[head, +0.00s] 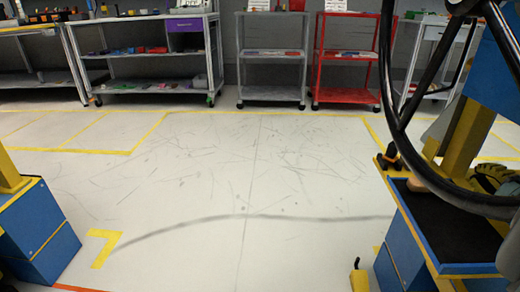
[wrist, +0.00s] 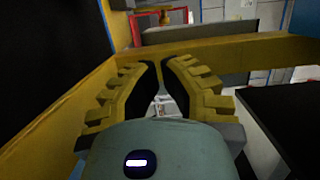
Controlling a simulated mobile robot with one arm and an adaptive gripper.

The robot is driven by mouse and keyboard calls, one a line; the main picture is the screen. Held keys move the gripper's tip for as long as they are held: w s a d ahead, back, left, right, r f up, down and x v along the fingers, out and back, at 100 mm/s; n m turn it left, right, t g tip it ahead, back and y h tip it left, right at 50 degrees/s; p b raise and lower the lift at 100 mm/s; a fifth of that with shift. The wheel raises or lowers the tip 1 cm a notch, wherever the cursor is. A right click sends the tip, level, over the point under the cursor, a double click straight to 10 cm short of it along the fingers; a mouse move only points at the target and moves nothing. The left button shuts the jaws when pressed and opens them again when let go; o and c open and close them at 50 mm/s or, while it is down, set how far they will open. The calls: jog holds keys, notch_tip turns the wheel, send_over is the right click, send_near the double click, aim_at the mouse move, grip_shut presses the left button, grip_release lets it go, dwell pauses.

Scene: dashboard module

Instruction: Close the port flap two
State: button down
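My gripper (wrist: 161,64) shows in the wrist view with two ribbed yellow fingers with black inner pads. Its fingertips are close together, and I see nothing held between them. It sits beside a yellow frame bar (wrist: 250,57) that crosses in front, with a yellow side panel (wrist: 60,110) on the left. I cannot make out port flap two in either view. In the head view, the black steering wheel (head: 391,90) and the blue and yellow module structure (head: 468,125) fill the right side.
A dark panel (wrist: 285,115) lies close on the right in the wrist view. In the head view, a blue and yellow block (head: 35,235) stands at the left. Grey (head: 272,55) and red (head: 347,60) carts stand at the back. The floor between is clear.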

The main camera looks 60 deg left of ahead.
aim_at(445, 149)
jog(key=shift+s+a+m+b, duration=0.1)
jog(key=shift+a+m+b, duration=0.2)
jog(key=shift+a, duration=0.65)
jog(key=b+x, duration=0.6)
jog(key=x, duration=0.1)
jog(key=shift+a+f, duration=0.1)
jog(key=b+x, duration=0.1)
jog(key=b, duration=0.1)
jog(key=shift+w+a+b, duration=0.2)
jog(key=shift+a+b, duration=0.1)
jog(key=shift+b, duration=0.1)
jog(key=shift+w+a+r+b, duration=0.15)
jog(key=shift+a+r+b, duration=0.15)
jog(key=shift+a+r, duration=0.1)
jog(key=shift+d+r+n+p, duration=0.15)
jog(key=shift+n+p, duration=0.35)
jog(key=shift+p, duration=0.25)
